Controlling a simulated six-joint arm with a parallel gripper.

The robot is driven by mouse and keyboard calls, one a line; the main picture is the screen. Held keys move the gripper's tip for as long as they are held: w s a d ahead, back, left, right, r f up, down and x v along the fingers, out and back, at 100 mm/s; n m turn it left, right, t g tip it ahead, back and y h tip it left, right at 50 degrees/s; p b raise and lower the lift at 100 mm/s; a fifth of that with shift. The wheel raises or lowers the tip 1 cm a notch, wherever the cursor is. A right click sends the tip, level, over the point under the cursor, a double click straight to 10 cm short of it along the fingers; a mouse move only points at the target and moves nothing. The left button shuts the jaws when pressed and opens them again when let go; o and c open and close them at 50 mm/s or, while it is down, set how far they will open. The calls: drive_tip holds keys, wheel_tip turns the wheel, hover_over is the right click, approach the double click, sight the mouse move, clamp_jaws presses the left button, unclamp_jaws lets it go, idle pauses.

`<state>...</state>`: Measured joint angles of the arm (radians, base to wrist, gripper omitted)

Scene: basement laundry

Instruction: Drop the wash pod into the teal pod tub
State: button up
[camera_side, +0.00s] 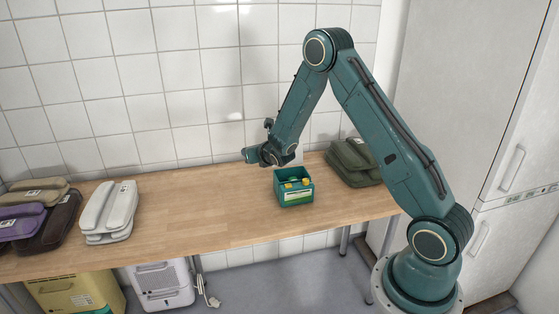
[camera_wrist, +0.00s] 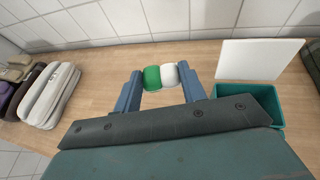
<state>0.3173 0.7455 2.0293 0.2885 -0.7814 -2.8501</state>
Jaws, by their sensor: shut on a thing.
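The wash pod (camera_wrist: 153,79), green on one half and white on the other, is between the two blue fingers of my gripper (camera_wrist: 160,78) in the wrist view. The fingers are shut on it. In the side view my gripper (camera_side: 258,155) is above the table, left of and higher than the teal pod tub (camera_side: 296,198); I cannot make out the held pod there. The tub is open, with a pale label and yellow and green bits at its top. In the wrist view the tub (camera_wrist: 272,103) is right of the fingers, partly hidden by my gripper body.
A white panel (camera_wrist: 258,58) stands up at the tub's back. An olive case (camera_side: 353,162) lies right of the tub. A white case (camera_side: 108,212) and several darker cases lie at the left. The wooden table (camera_side: 200,210) is clear between them and the tub.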

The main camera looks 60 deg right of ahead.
drive_tip(key=s+d+f+m+g+h, duration=0.2)
drive_tip(key=d+f+m+h, duration=0.15)
drive_tip(key=d, duration=0.25)
drive_tip(key=m+g+h, duration=0.3)
drive_tip(key=m+g, duration=0.3)
hover_over(293, 169)
drive_tip(key=s+a, duration=0.2)
drive_tip(key=a, duration=0.2)
drive_tip(key=shift+s+a+f+n+y, duration=0.1)
drive_tip(key=shift+f+n+y, duration=0.15)
drive_tip(key=shift+f, duration=0.8)
drive_tip(key=shift+f, duration=0.1)
drive_tip(key=shift+f, duration=2.9)
drive_tip(key=o, duration=1)
drive_tip(key=shift+a, duration=0.2)
